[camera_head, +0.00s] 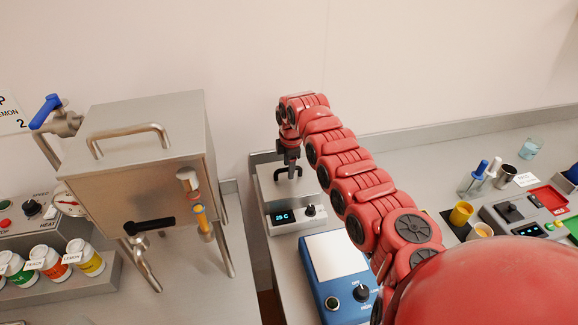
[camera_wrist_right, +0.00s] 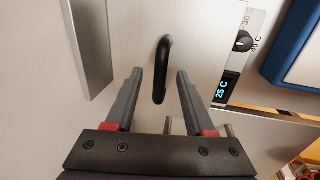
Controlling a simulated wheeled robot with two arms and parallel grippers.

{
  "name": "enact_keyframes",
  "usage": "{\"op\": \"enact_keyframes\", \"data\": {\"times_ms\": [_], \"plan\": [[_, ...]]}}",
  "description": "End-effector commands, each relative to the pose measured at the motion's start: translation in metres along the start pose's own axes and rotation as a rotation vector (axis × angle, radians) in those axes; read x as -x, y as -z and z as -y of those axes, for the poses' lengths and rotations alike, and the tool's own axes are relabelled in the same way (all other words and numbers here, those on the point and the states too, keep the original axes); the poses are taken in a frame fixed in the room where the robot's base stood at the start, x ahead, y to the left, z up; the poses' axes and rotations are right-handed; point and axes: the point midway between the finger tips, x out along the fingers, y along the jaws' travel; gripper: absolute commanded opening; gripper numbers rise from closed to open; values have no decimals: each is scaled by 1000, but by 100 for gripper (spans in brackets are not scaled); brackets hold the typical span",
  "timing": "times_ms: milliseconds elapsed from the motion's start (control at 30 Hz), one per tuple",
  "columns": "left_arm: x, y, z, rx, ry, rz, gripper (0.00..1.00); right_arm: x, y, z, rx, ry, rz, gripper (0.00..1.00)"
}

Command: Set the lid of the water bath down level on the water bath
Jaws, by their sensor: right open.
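The water bath (camera_head: 292,218) is a pale box on the counter with a lit "25 C" display and a dark knob on its front. Its display also shows in the right wrist view (camera_wrist_right: 227,90). The pale lid (camera_head: 309,183) lies over the bath's top; I cannot tell if it sits fully level. Its black bar handle (camera_wrist_right: 161,70) stands up from the lid. My right gripper (camera_wrist_right: 157,75) is open, with its fingers on either side of the handle and gaps to both. In the head view it points down over the lid. My left gripper is out of view.
A blue device (camera_head: 335,262) stands close in front and right. Cups and a control box (camera_head: 520,215) are farther right.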

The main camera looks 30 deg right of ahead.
Motion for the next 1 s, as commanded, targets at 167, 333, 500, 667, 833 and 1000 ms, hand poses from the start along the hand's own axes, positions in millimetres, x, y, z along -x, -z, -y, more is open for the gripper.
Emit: {"op": "enact_keyframes", "data": {"times_ms": [167, 333, 500, 667, 833, 1000], "plan": [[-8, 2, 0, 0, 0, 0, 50, 24, -1, -1, -1, 0, 0, 54], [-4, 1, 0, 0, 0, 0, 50, 64, 0, -2, 0, -7, -1, 54], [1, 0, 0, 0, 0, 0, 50, 111, 0, -2, 1, -8, 1, 54], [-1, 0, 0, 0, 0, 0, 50, 147, 0, -1, 0, -6, 0, 54], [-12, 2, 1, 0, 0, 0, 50, 170, 0, -1, 0, -3, 1, 54], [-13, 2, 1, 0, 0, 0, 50, 174, 0, 0, 0, -1, 1, 54]]}}
